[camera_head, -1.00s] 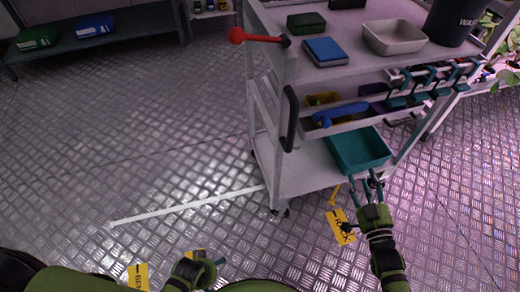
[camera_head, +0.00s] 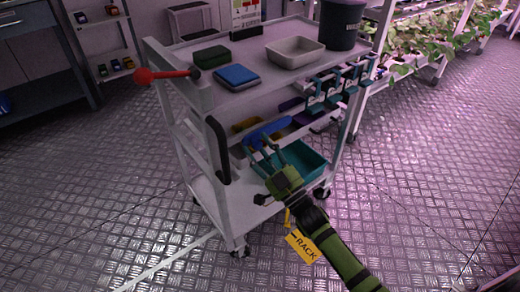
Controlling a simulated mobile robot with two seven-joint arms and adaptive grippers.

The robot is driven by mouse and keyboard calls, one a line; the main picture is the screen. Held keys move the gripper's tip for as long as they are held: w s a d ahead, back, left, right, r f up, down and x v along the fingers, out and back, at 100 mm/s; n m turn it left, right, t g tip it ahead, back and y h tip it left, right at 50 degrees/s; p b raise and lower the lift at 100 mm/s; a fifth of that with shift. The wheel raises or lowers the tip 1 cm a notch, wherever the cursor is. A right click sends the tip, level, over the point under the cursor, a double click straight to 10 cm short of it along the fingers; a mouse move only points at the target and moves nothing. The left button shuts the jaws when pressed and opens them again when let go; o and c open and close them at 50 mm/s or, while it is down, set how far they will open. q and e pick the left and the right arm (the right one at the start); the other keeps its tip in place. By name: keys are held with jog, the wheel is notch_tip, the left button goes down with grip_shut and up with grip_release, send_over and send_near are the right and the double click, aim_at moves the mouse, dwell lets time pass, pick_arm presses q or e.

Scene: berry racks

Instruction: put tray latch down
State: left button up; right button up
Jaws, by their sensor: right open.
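A red lever with a round knob (camera_head: 146,76) sticks out to the left from the upper corner of the grey cart; I cannot tell whether it is the tray latch. A blue handle-like piece (camera_head: 268,130) sits at the cart's middle level. A teal tray (camera_head: 312,160) is on the lower shelf, partly hidden by my right gripper. My right gripper (camera_head: 262,153) is open, its fingers pointing up and left, just below the blue piece. I cannot tell whether they touch. My left gripper is out of view.
The cart's top shelf (camera_head: 225,105) holds a green box (camera_head: 211,57), a blue box (camera_head: 237,75), a grey bin (camera_head: 295,50) and a dark bucket (camera_head: 341,24). A black handle (camera_head: 218,150) stands on the cart's side. Floor (camera_head: 90,190) at left is clear.

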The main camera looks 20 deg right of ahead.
grip_shut()
jog(key=shift+f, duration=0.1)
